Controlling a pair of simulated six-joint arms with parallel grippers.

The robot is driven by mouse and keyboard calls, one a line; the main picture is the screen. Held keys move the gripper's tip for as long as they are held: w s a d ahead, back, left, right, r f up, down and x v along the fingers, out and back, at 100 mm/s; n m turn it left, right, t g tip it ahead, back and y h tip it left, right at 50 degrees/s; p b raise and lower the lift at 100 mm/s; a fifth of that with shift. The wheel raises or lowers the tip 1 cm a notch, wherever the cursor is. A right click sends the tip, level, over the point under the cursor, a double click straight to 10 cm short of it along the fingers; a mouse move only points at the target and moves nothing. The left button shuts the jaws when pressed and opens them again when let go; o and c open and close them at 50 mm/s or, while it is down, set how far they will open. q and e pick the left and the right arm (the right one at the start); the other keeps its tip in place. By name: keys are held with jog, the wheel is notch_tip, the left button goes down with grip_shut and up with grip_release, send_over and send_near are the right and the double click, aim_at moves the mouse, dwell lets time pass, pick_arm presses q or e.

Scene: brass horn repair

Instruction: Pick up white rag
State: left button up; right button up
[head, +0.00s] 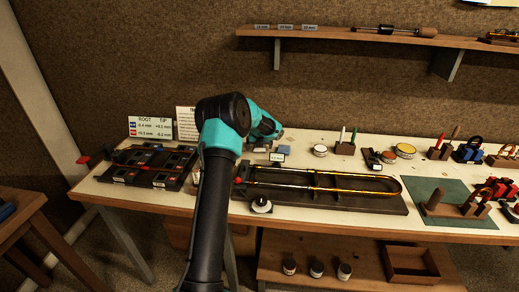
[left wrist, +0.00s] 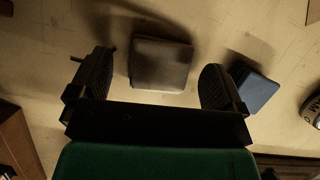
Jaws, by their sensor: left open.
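A square folded rag (left wrist: 160,64), greyish in shadow, lies flat on the light bench top in the left wrist view. My left gripper (left wrist: 156,75) is open, with one finger on each side of the rag in that view and nothing held. I cannot tell the height of the fingertips above it. In the head view my left gripper (head: 278,135) is over the back of the bench, and its arm hides the space around it; I cannot make out the rag there. My right gripper is in neither view.
A round labelled tin (head: 320,150) stands further right. A long brass slide (head: 350,185) rests in a holder in front.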

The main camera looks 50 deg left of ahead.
pick_arm(q)
jog(key=shift+w+a+f, duration=0.1)
jog(key=shift+f, duration=0.15)
jog(key=shift+c, duration=0.3)
jog(key=c, duration=0.9)
jog(key=shift+c, duration=0.2)
notch_tip(320, 180, up, 10)
dwell(0.5)
